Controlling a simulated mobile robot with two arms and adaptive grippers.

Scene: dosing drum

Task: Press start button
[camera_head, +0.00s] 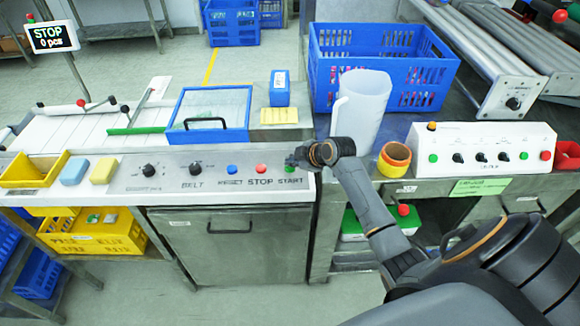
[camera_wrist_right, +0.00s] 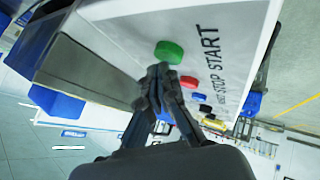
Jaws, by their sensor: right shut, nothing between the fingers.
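The green START button (camera_wrist_right: 169,51) is on the sloped front panel (camera_head: 215,190), above the printed word START. In the wrist view it stands clear just beyond my right gripper (camera_wrist_right: 160,70). The fingers are shut and empty, with the tips close to the button; I cannot tell whether they touch it. In the head view my right gripper (camera_head: 293,160) is over the button's place and mostly hides it. The red STOP button (camera_head: 261,168) and the blue RESET button (camera_head: 232,169) are to its left. The display (camera_head: 53,37) reads STOP, 0 pcs. My left gripper is not in view.
A white jug (camera_head: 360,105), an orange ring-shaped roll (camera_head: 394,159) and a white control box (camera_head: 480,148) stand right of the panel. Two dark knobs (camera_head: 149,170), sponges (camera_head: 103,170) and a yellow tray (camera_head: 33,170) are to the left. A blue crate (camera_head: 380,65) stands behind.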

